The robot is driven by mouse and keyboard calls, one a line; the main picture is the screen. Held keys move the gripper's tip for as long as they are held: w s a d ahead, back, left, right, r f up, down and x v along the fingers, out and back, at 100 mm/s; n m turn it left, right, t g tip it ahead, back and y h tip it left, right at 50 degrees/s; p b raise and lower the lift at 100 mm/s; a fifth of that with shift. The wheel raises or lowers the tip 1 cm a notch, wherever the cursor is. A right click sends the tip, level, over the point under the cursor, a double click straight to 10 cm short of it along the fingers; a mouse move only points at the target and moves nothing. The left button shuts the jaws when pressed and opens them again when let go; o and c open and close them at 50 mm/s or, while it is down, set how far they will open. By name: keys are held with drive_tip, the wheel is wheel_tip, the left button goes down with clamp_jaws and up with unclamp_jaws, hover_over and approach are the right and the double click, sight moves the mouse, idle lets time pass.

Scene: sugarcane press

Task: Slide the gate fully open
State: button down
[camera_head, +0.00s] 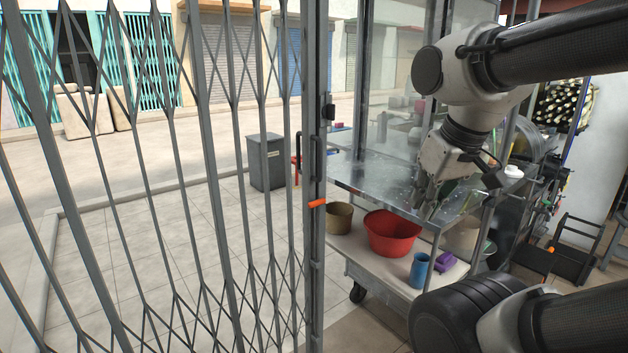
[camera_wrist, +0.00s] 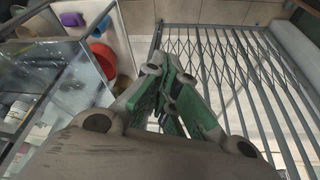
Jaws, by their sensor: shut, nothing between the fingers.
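The gate (camera_head: 207,150) is a grey folding lattice that fills the left half of the head view. The gate also shows at the right of the wrist view (camera_wrist: 228,60). My gripper (camera_head: 428,203) is to the right of the end post, apart from it, in front of the cart. In the wrist view its green-padded fingers (camera_wrist: 174,122) are together and empty.
A metal and glass cart (camera_head: 365,182) stands right of the post, with a red basin (camera_head: 392,233), a blue cup (camera_head: 419,270) and a purple item (camera_head: 445,262) on its lower shelf. A grey bin (camera_head: 266,162) stands behind the gate. Tiled floor beyond is mostly clear.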

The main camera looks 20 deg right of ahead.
drive_tip(key=c, duration=2.2)
unclamp_jaws()
drive_tip(key=o, duration=0.3)
drive_tip(key=shift+f, duration=0.1)
drive_tip(key=o, duration=0.4)
drive_tip(key=w+f+g, duration=0.1)
drive_tip(key=f, duration=0.1)
drive_tip(key=w+f+g, duration=0.1)
drive_tip(key=f, duration=0.2)
drive_tip(key=w+f+g, duration=0.1)
drive_tip(key=f, duration=0.1)
drive_tip(key=shift+d+f+g, duration=0.3)
drive_tip(key=shift+o, duration=0.2)
drive_tip(key=n+t+y, duration=0.1)
drive_tip(key=t+y, duration=0.1)
drive_tip(key=t, duration=1.5)
approach(321, 159)
drive_tip(key=w, duration=0.8)
drive_tip(key=w+a, duration=0.1)
drive_tip(key=w, duration=0.1)
drive_tip(key=shift+w+a+f, duration=0.1)
drive_tip(key=shift+w, duration=0.3)
